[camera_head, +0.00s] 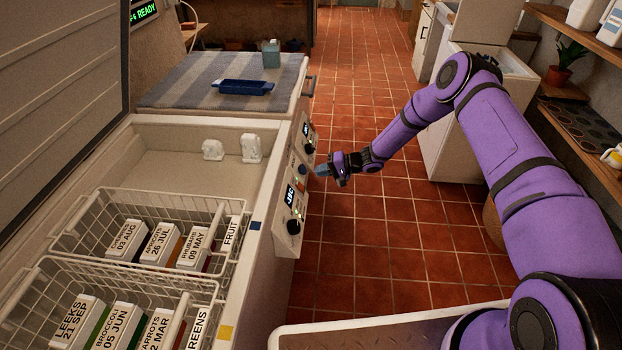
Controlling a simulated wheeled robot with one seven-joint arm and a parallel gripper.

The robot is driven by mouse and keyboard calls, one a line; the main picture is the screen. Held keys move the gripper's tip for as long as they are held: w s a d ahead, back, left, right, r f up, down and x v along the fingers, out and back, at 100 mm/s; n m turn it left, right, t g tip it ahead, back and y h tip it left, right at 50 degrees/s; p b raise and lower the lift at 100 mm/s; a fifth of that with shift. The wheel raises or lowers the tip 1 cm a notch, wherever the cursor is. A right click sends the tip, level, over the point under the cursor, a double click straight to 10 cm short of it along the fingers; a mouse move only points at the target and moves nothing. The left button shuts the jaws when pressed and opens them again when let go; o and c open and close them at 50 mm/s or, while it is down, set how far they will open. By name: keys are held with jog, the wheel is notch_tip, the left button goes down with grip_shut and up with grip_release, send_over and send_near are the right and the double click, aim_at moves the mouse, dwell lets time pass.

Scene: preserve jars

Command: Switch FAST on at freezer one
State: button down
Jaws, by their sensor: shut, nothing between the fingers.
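An open chest freezer (262,200) stands at left, its lid raised. Its right side carries a control panel (290,205) with a lit display, a dark knob (294,227) and small lights. A second panel (306,140) with a display and knob sits farther along. I cannot read a FAST label or a freezer number. My gripper (320,171) is shut and empty, just right of the panels, pointing left at their side. Whether it touches anything is hard to tell.
Wire baskets (120,270) in the freezer hold labelled cartons. Red tiled floor (400,230) is clear at right. A white cabinet (440,145) and shelves stand behind my arm.

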jog(key=s+d+r, duration=0.1)
jog(key=d+r, duration=0.3)
jog(key=d, duration=0.1)
jog(key=shift+d, duration=0.15)
jog(key=shift+s, duration=0.1)
jog(key=s+d+r+n+g+h, duration=0.15)
jog(key=s+r, duration=0.35)
jog(key=r, duration=0.8)
jog(key=s+d+r+n+h, duration=0.1)
jog(key=s+r+h, duration=0.3)
jog(key=r, duration=0.8)
jog(key=s+d+r+n+g+h, duration=0.1)
jog(key=s+d+r+n+h, duration=0.1)
jog(key=s+r, duration=0.8)
jog(key=s+d+r+t+h, duration=0.1)
jog(key=s+d+r+h, duration=0.1)
jog(key=s+r, duration=0.3)
jog(key=s+d+r+m+t+h, duration=0.1)
jog(key=s+d+r, duration=0.3)
jog(key=s, duration=0.9)
jog(key=s+d+r+m+t+h, duration=0.1)
jog(key=s+d+r+t+h, duration=0.2)
jog(key=s+r, duration=0.3)
jog(key=s+d, duration=0.1)
jog(key=s, duration=0.2)
jog(key=shift+s+r, duration=0.15)
jog(key=shift+s, duration=0.05)
